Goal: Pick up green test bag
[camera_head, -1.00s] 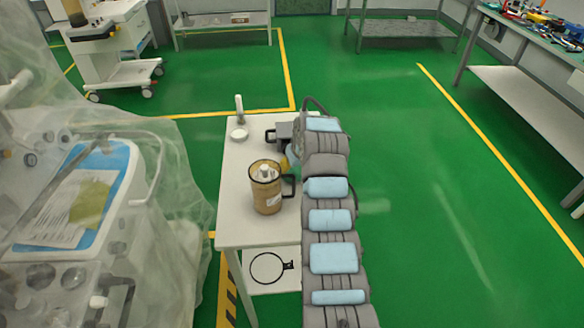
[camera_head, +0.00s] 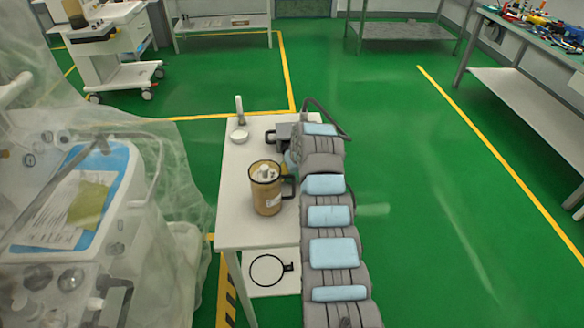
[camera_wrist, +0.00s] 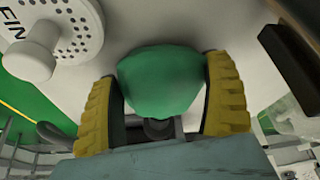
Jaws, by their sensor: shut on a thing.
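The green test bag (camera_wrist: 160,80) shows in the wrist view as a rounded green shape between the two yellow ridged fingers of my gripper (camera_wrist: 165,100). The fingers are shut on it, one on each side. The white table surface lies behind it. In the head view my gripper (camera_head: 283,140) is over the far right part of the small white table (camera_head: 238,215), and my arm hides most of it. The bag cannot be made out clearly there.
A brown jug with a dark handle (camera_head: 266,190) stands on the table, left of my arm. A white stand with a round base (camera_head: 239,134) is at the far left corner. A plastic-draped machine (camera_head: 150,190) is at left. Green floor at right is clear.

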